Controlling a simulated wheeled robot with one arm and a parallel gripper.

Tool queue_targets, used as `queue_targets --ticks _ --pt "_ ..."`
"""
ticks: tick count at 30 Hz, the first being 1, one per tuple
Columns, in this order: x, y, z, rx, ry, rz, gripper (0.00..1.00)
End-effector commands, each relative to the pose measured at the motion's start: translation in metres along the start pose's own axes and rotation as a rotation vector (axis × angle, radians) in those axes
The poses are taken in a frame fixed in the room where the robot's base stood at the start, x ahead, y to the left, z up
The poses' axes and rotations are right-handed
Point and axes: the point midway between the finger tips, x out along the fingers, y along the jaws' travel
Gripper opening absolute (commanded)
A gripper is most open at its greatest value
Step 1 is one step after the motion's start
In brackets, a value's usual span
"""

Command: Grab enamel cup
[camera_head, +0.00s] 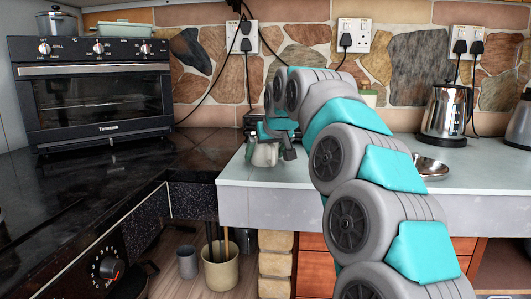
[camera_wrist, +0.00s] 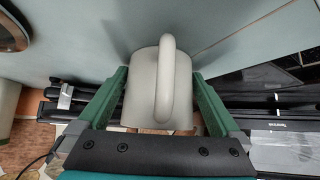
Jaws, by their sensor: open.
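The enamel cup (camera_wrist: 143,95) is a pale, off-white cup in the middle of the wrist view, with its curved handle toward the camera. In the head view it is a small pale shape (camera_head: 264,155) near the left end of the light counter, partly covered by my arm's end. My gripper (camera_wrist: 161,108) is open, with one green finger on each side of the cup. A narrow gap seems to show at the right finger; whether the left finger touches is unclear. My gripper also shows in the head view (camera_head: 277,142).
The light counter (camera_head: 237,182) has a metal bowl (camera_head: 430,167) and a kettle (camera_head: 448,110) at right. A dark oven (camera_head: 95,95) stands on the black counter (camera_head: 90,190) at left. Sockets with plugs and hanging cables are on the stone wall behind.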

Motion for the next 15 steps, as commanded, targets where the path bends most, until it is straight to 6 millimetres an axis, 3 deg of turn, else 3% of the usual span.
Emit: queue_targets --ticks 4,15 --pt "-0.0009 0.0002 -0.0003 0.000 0.001 0.000 0.99" --pt "-0.0014 0.0003 -0.0004 0.000 0.001 0.000 0.57"
